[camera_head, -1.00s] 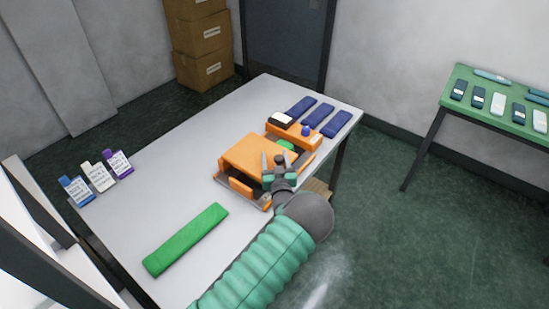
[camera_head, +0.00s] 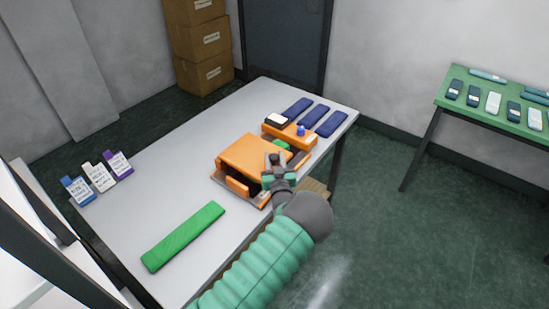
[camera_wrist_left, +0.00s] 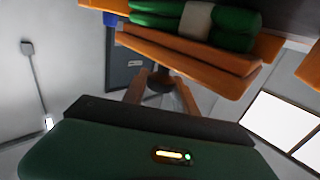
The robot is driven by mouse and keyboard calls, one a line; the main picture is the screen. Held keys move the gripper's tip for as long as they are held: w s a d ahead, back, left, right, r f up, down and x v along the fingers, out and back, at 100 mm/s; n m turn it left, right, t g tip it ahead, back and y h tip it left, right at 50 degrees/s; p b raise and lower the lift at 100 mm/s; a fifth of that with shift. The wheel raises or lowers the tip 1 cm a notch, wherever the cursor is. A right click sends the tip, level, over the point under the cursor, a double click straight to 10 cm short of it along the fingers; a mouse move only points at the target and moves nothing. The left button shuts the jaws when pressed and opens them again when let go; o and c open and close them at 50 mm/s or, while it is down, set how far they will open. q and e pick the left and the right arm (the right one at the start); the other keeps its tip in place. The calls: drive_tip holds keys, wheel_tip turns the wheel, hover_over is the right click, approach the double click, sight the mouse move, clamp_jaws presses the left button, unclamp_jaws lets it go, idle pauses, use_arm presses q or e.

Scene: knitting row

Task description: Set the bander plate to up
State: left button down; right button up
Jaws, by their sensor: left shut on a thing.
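The orange bander (camera_head: 252,154) stands on the grey table, with an orange flap (camera_head: 237,187) at its front left. My left gripper (camera_head: 275,158) is at its right side, with the fingers close together. In the left wrist view the fingers (camera_wrist_left: 162,92) close on a small dark knob (camera_wrist_left: 160,82) just under an orange plate (camera_wrist_left: 185,62). A green bundle with a pale band (camera_wrist_left: 195,22) lies above that plate. How the knob joins the plate is hard to see. My right gripper is not in view.
A long green piece (camera_head: 184,236) lies at the table's front left. An orange holder (camera_head: 290,134) and several dark blue pieces (camera_head: 314,116) are behind the bander. A green side table (camera_head: 480,105) stands at the right.

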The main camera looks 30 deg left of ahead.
use_arm(q)
drive_tip(key=shift+w+r, duration=0.1)
drive_tip(key=shift+r, duration=0.05)
drive_tip(key=shift+r, duration=0.1)
idle(0.4)
